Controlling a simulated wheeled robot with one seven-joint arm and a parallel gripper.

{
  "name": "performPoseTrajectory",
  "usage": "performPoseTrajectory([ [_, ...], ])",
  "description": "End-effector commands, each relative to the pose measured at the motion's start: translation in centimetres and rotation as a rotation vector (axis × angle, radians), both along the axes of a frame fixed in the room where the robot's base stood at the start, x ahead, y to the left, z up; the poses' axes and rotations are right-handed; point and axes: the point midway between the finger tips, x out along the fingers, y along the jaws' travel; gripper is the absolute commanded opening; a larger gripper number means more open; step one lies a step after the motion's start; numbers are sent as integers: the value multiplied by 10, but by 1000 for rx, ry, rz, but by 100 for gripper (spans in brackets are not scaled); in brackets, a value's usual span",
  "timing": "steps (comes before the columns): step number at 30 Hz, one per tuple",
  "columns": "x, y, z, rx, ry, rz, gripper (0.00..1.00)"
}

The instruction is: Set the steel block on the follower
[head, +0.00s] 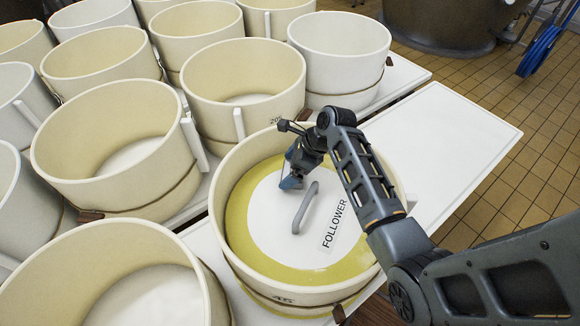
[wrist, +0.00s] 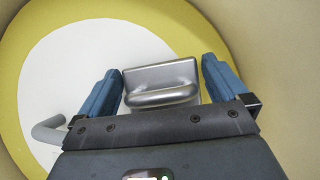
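The follower (head: 266,241) is a round disc, white in the middle with a yellow outer ring, a grey bar handle and a FOLLOWER label. It lies inside the near cream vat (head: 224,190). The steel block (wrist: 160,75), grey with a rounded bar on top, shows in the wrist view between the blue fingers of my gripper (wrist: 162,85). In the head view my gripper (head: 291,182) is over the far part of the follower and hides the block. I cannot tell whether the block touches the follower.
The follower's handle (head: 305,207) stands up close beside my gripper. The vat's wall rises all around. Several other cream and white vats (head: 105,145) crowd the left and back. A bare white table top (head: 440,140) is clear to the right.

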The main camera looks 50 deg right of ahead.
Motion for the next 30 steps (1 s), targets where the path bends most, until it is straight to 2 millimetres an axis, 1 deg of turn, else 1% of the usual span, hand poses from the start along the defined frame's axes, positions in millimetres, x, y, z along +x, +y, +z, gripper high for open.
performPoseTrajectory([
  [3, -2, 1, -3, 2, 6, 0, 100],
  [7, -5, -2, 6, 1, 3, -1, 100],
  [15, -24, -12, 44, -1, 1, -1, 100],
  [21, -33, -17, 63, 0, 0, -1, 100],
  [24, -35, -18, 67, 0, 0, 0, 100],
  [30, -35, -18, 67, 0, 0, 1, 100],
])
